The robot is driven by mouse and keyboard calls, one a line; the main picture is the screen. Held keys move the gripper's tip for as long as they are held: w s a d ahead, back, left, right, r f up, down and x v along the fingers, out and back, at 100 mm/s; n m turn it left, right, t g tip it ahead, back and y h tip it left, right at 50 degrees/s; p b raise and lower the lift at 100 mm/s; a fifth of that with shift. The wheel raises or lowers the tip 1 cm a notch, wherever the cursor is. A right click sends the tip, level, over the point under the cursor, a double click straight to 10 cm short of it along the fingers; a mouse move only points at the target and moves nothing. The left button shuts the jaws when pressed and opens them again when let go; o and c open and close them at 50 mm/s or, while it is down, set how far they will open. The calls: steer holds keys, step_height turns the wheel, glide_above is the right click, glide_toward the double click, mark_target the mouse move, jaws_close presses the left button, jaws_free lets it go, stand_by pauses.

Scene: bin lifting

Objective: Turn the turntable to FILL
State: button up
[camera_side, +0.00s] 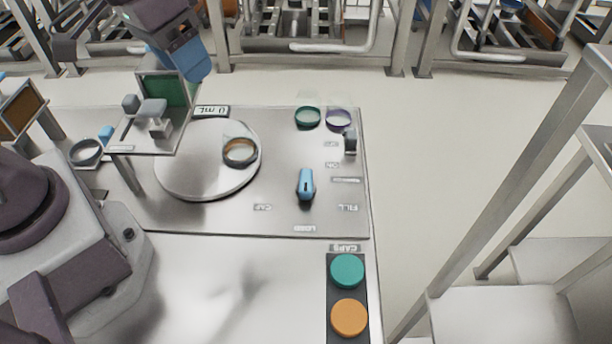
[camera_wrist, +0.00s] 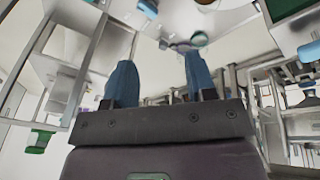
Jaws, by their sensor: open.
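The round pale turntable (camera_side: 185,178) lies on the grey panel (camera_side: 230,220). A glass jar (camera_side: 240,152) with an orange-brown band stands on its right part. A blue knob (camera_side: 306,186) sits on the panel to the right of the turntable. Its long axis runs toward the LOAD label (camera_side: 305,228); the FILL label (camera_side: 347,208) is to its lower right and CAP (camera_side: 262,207) to its lower left. My gripper (camera_side: 196,68) is high at the upper left, well away from the knob. In the wrist view its blue fingers (camera_wrist: 160,65) are apart with nothing between them.
A raised stand (camera_side: 150,142) with a green-backed box overhangs the turntable's left edge. A small sign (camera_side: 212,111) reads "0 mL". Green (camera_side: 308,118) and purple (camera_side: 338,119) rings are at the back. Teal (camera_side: 347,271) and orange (camera_side: 349,317) caps lie in front.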

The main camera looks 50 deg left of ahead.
steer(key=w+d+f+n+t+h, duration=0.25)
steer(key=w+d+f, duration=0.3)
steer(key=w, duration=0.35)
steer(key=w+d+f+n+t+h, duration=0.1)
steer(key=w+d+f+n+t, duration=0.1)
steer(key=w+d+f+n, duration=0.5)
steer(key=g+y, duration=0.5)
steer(key=g, duration=0.2)
glide_toward(306, 178)
steer(key=shift+m, duration=0.45)
step_height(306, 178, down, 10)
steer(key=shift+w+f, duration=0.1)
steer(key=shift+w, duration=0.05)
steer(key=shift+c, duration=0.2)
steer(key=c, duration=0.9)
